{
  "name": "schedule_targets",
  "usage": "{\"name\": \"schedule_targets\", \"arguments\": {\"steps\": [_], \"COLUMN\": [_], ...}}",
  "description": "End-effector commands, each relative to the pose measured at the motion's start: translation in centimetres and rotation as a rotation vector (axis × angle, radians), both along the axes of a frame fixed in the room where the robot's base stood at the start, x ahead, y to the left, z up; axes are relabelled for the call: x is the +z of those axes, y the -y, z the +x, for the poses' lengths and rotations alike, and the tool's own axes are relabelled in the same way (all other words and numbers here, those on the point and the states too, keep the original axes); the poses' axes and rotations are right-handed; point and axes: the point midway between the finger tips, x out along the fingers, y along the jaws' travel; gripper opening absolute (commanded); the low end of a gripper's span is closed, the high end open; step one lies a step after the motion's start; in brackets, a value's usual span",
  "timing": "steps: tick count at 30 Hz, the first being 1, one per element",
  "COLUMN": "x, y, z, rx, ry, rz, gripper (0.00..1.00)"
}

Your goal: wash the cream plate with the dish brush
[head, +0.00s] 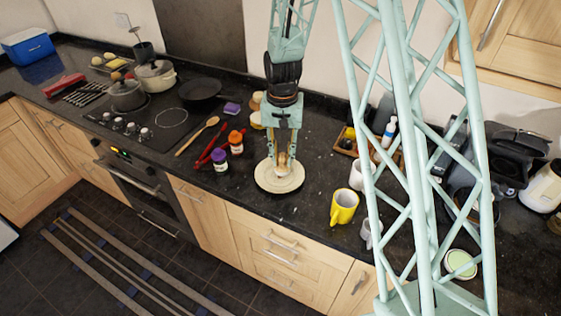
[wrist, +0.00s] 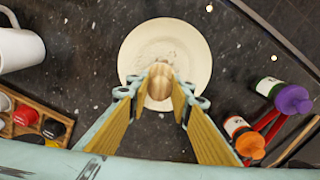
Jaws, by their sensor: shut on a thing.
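The cream plate (head: 264,183) lies flat on the dark granite worktop near its front edge; it also shows in the wrist view (wrist: 190,45). Pale specks show on its middle in the wrist view. My gripper (head: 283,152) points down over the plate, shut on the dish brush (head: 284,168). In the wrist view the brush's round wooden top (wrist: 160,82) sits between the fingertips (wrist: 160,94), over the plate's near part. The bristles are hidden, and I cannot tell for sure whether they touch the plate.
Left of the plate are a purple-lidded jar (head: 219,160), an orange-lidded jar (head: 236,142), red tongs (head: 211,148) and a wooden spoon (head: 197,136). Right of it stand a yellow mug (head: 343,207) and a white mug (head: 356,176). A wooden box (head: 347,143) stands behind.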

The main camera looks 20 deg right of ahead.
Motion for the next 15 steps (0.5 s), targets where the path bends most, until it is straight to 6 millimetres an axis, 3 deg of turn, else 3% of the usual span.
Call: {"name": "schedule_targets", "arguments": {"steps": [1, 15], "x": [1.5, 5.6], "y": [0.0, 0.0], "z": [0.3, 0.2], "rx": [0.001, 0.001], "ry": [0.008, 0.006], "rz": [0.000, 0.000], "gripper": [0.07, 0.07]}}
